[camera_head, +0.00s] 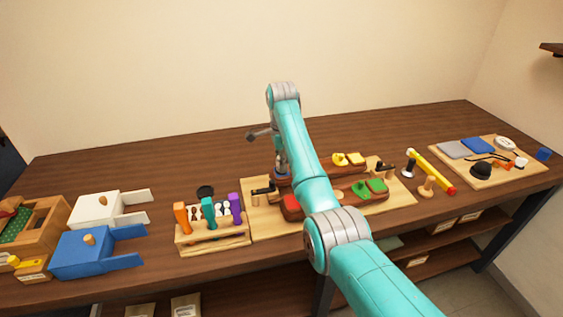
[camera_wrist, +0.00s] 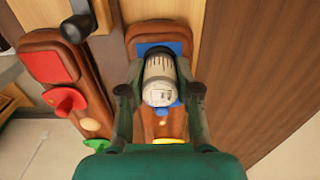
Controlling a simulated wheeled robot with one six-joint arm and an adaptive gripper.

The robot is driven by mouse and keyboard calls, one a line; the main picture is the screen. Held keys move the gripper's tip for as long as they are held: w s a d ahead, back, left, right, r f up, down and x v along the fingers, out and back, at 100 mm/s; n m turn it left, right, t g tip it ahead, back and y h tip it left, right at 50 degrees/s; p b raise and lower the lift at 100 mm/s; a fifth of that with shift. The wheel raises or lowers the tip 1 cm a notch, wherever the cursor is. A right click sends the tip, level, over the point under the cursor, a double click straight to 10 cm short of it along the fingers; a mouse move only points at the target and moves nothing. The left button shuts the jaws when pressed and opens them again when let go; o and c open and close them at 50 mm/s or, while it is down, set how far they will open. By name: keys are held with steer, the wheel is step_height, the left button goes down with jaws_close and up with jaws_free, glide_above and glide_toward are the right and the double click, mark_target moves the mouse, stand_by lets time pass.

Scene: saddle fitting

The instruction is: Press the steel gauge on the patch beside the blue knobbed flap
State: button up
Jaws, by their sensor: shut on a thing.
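My gripper (camera_wrist: 161,92) is shut on the steel gauge (camera_wrist: 159,78), a pale metal cylinder with dark slots and a printed face. The gauge is over the far brown leather strip (camera_wrist: 149,32), in front of the blue flap (camera_wrist: 180,47). A bit of the blue knob (camera_wrist: 176,108) shows beside and below the gauge. The gauge hides most of the flap and the patch beside it; I cannot tell whether it touches. In the head view my gripper (camera_head: 281,166) points down at the left end of the far strip; my arm hides part of the strips.
The near strip carries a red flap (camera_wrist: 50,66) with a red knob (camera_wrist: 66,100) and a green flap (camera_head: 377,186). A black-handled clamp (camera_wrist: 76,28) stands close left of the gauge. A tool rack (camera_head: 212,238) stands left of the board (camera_head: 260,228). Bare table lies behind.

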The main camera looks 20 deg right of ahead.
steer(key=o, duration=1)
steer(key=shift+o, duration=0.2)
steer(key=shift+r, duration=0.1)
